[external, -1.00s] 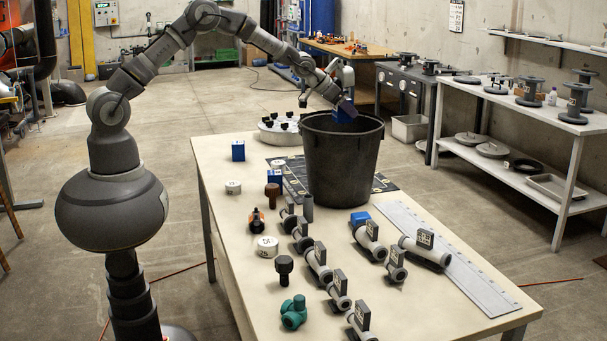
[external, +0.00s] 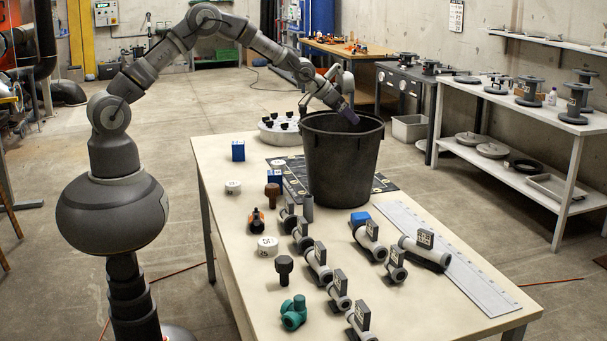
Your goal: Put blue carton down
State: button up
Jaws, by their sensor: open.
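My gripper (external: 348,115) is open over the mouth of the black bucket (external: 341,165), with its tips near the rim. No blue carton shows between the jaws. The inside of the bucket is hidden by its near wall, so I cannot see what lies in it.
The bucket stands on the table (external: 225,210) at the far end, partly over a dark mat (external: 293,178). Several grey pipe fittings (external: 318,262), a teal valve (external: 293,312) and a long white ruler-like strip (external: 445,260) occupy the near part. The table's left edge is mostly clear.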

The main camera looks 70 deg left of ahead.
notch_tip(320, 180, up, 7)
jog(key=p, duration=0.4)
dwell(0.4)
jog(key=s+d+r+t+b, duration=0.1)
jog(key=s+d+r+b, duration=0.2)
jog(key=r, duration=0.8)
jog(key=s+r+t+b, duration=0.2)
jog(key=s+r, duration=0.2)
jog(key=r, duration=0.6)
jog(key=s+d+r+t+b, duration=0.1)
jog(key=s+r+b, duration=0.1)
jog(key=s+r, duration=0.8)
jog(key=s+d+r+t+b, duration=0.2)
jog(key=s+r+b, duration=0.1)
jog(key=s+r, duration=0.7)
jog(key=s, duration=0.4)
jog(key=shift+s+b, duration=0.2)
jog(key=shift+b, duration=0.15)
